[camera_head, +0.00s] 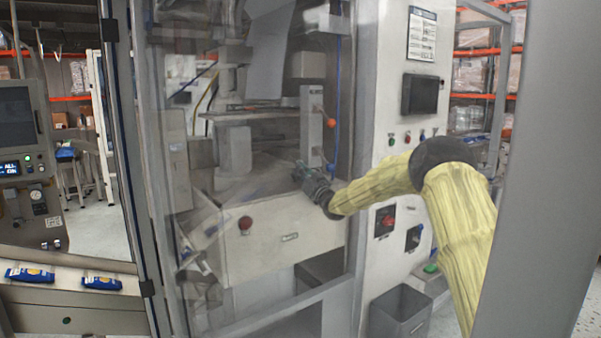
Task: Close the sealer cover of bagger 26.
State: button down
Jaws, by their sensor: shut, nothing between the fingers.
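The bagger (265,245) stands in the middle, with a pale lower box bearing a red button. A large clear panel (190,235) in a grey frame spans its front; parts of the machine show hazily through it. I cannot tell which part is the sealer cover or read a number 26. A pale upright plate (312,120) with two orange knobs stands inside. My gripper (303,171) is shut and empty, just below this plate and above the pale box. I cannot tell whether it touches either. My yellow-sleeved arm reaches in from the right.
A white control cabinet (392,130) with a dark screen and switches stands right of the bagger. A grey bin (400,312) sits below it. A grey post (545,170) fills the right foreground. At left are a control panel (25,165) and a conveyor (70,295) with two blue packs.

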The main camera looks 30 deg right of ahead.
notch_tip(320, 180, up, 4)
jog(key=shift+s+f, duration=0.1)
jog(key=shift+f, duration=0.1)
jog(key=b+v, duration=0.2)
jog(key=v, duration=0.8)
jog(key=shift+f, duration=0.1)
